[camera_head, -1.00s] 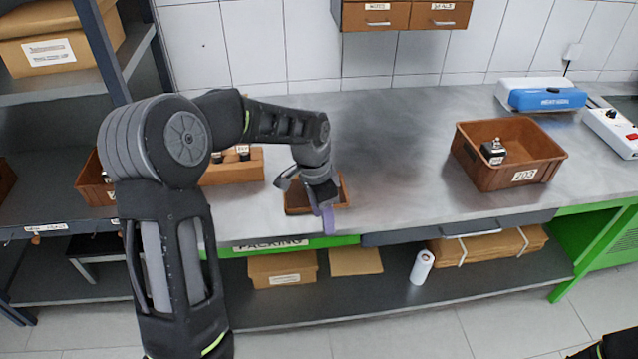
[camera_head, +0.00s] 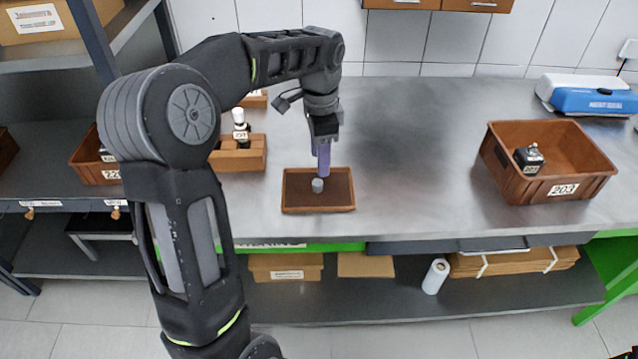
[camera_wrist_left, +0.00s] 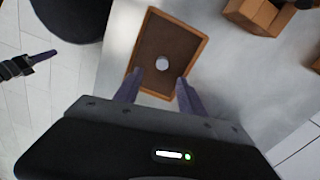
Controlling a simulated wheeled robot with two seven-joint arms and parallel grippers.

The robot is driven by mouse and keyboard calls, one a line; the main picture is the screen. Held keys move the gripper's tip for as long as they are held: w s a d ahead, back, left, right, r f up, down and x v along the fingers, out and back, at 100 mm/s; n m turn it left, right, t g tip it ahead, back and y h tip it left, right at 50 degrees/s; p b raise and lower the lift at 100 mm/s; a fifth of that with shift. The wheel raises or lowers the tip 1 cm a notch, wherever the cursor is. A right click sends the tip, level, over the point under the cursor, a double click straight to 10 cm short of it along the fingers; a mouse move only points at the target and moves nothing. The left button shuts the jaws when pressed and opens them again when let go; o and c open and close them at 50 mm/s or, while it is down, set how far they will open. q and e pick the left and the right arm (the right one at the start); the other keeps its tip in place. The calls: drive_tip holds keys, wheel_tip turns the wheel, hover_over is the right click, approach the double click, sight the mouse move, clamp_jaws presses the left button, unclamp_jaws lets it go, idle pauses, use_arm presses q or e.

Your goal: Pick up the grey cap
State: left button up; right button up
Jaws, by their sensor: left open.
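The grey cap (camera_head: 317,186) is a small cylinder on the dark floor of a shallow brown tray (camera_head: 300,208) on the bench. In the left wrist view the cap (camera_wrist_left: 162,63) shows as a pale round top near the tray's middle, just beyond my fingertips. My left gripper (camera_head: 322,172) points down over the tray, its purple fingers just above and behind the cap in the head view. In the left wrist view its two fingers (camera_wrist_left: 160,86) are spread apart with nothing between them. My right gripper (camera_wrist_left: 40,60) shows at the left of that view, apart from the tray; its jaw state is unclear.
A brown wooden block holder (camera_head: 240,160) with a white-topped part stands left of the tray. A brown bin (camera_head: 548,188) labelled 203 holding a dark part stands at the right. The steel bench (camera_head: 415,150) between tray and bin is clear.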

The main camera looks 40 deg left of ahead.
sight(318, 182)
use_arm(q)
drive_tip(key=shift+f, duration=1.1)
drive_tip(key=shift+a+f+p, duration=0.2)
drive_tip(key=shift+f+p, duration=0.4)
drive_tip(key=shift+f, duration=2)
drive_tip(key=shift+c, duration=0.2)
clamp_jaws()
